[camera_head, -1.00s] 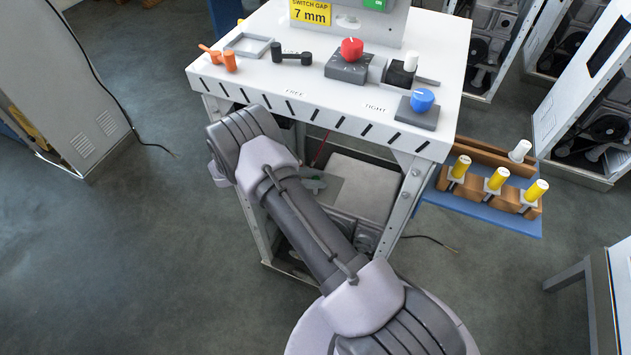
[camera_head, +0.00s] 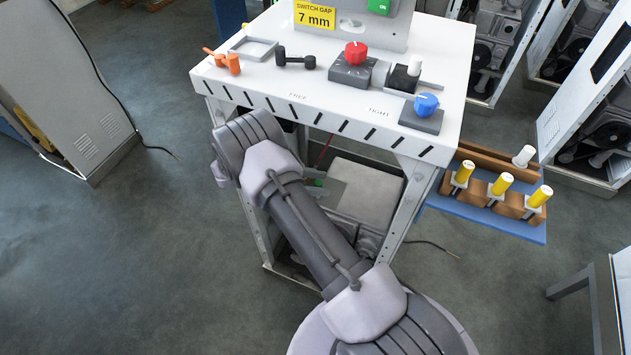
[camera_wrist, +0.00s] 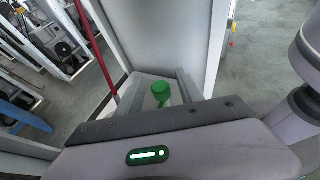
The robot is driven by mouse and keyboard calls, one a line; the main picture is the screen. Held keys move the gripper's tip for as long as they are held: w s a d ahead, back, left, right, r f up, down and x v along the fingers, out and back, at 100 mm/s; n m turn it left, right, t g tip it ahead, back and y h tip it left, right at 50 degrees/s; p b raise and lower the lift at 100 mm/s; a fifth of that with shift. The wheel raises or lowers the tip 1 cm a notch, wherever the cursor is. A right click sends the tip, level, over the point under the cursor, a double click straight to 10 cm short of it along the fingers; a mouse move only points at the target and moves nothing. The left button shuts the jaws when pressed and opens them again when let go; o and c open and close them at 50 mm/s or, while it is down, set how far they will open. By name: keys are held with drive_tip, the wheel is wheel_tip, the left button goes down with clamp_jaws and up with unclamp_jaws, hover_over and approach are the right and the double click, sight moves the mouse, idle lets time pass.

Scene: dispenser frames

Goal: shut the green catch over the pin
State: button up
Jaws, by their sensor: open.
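The green catch (camera_wrist: 161,91) shows in the wrist view as a round green knob with a short green arm, on a grey plate between pale uprights. In the head view only a small green patch (camera_head: 318,183) shows under the bench, beside my arm. I cannot make out the pin in either view. My gripper (camera_wrist: 160,122) fills the bottom of the wrist view, with its dark bar in front of the catch. Its fingertips are hidden, and nothing is seen held. It appears apart from the catch. In the head view my gripper is hidden behind my arm.
The white bench (camera_head: 300,105) stands over the catch area, its legs on both sides. A red rod (camera_wrist: 96,48) rises left of the catch in the wrist view. A blue shelf (camera_head: 480,208) with yellow-topped pegs juts out at the right.

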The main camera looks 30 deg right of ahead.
drive_tip(key=p+v, duration=0.2)
drive_tip(key=v, duration=1.5)
drive_tip(key=shift+a, duration=0.2)
drive_tip(key=c, duration=0.3)
drive_tip(key=shift+s+d+n+t+h+p, duration=0.1)
drive_tip(key=shift+s+n+t+h+p, duration=0.15)
drive_tip(key=shift+n+t+h+p, duration=0.25)
drive_tip(key=c, duration=0.4)
drive_tip(key=n+t+h, duration=0.1)
drive_tip(key=t, duration=0.1)
drive_tip(key=s+n+t+h+p, duration=0.1)
drive_tip(key=n+t, duration=0.1)
drive_tip(key=t, duration=0.1)
drive_tip(key=s+a+f+n+t+h+p, duration=0.1)
drive_tip(key=t, duration=0.1)
drive_tip(key=shift+s+n, duration=0.25)
drive_tip(key=shift+n, duration=0.15)
clamp_jaws()
drive_tip(key=s+f+n+t+y+p, duration=0.3)
drive_tip(key=s+f+n+t+y, duration=0.3)
drive_tip(key=s, duration=0.5)
drive_tip(key=r+b+x, duration=0.2)
drive_tip(key=b+x, duration=0.1)
drive_tip(key=x, duration=1)
drive_tip(key=shift+w+d+n, duration=0.3)
drive_tip(key=shift+w+d, duration=0.2)
drive_tip(key=shift+w, duration=0.05)
